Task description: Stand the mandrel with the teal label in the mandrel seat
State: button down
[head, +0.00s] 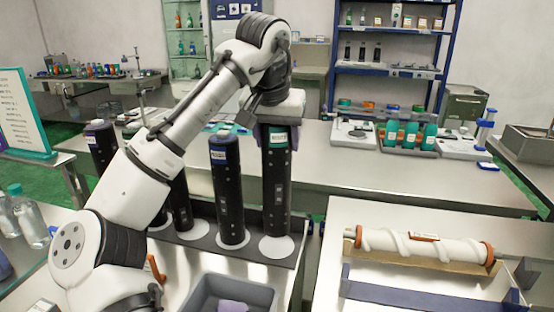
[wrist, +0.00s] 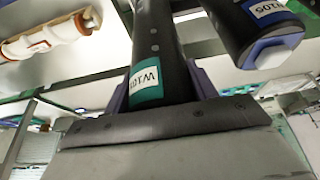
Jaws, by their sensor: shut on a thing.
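The mandrel with the teal label (head: 276,190) is a tall black cylinder, upright at the right end of a row of black mandrels. Its foot is over a white round disc; I cannot tell whether it rests there or is just clear of it. My gripper (head: 277,132) is around its top from above, shut on it. In the wrist view the teal-labelled mandrel (wrist: 155,45) lies between the two purple-grey fingers (wrist: 160,88), its label near the palm. I cannot single out the mandrel seat with certainty.
A blue-labelled mandrel (head: 227,190) stands close to the left, also in the wrist view (wrist: 250,25). A grey bin (head: 215,285) is in front. On the right bench a white roller with orange ends (head: 425,245) lies behind a blue rail (head: 425,295). Bottles (head: 410,135) stand on the back bench.

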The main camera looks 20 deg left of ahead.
aim_at(273, 128)
jog(key=shift+f, duration=2.3)
jog(key=shift+c, duration=2.4)
grip_release()
jog(key=shift+f, duration=0.15)
jog(key=v, duration=1.2)
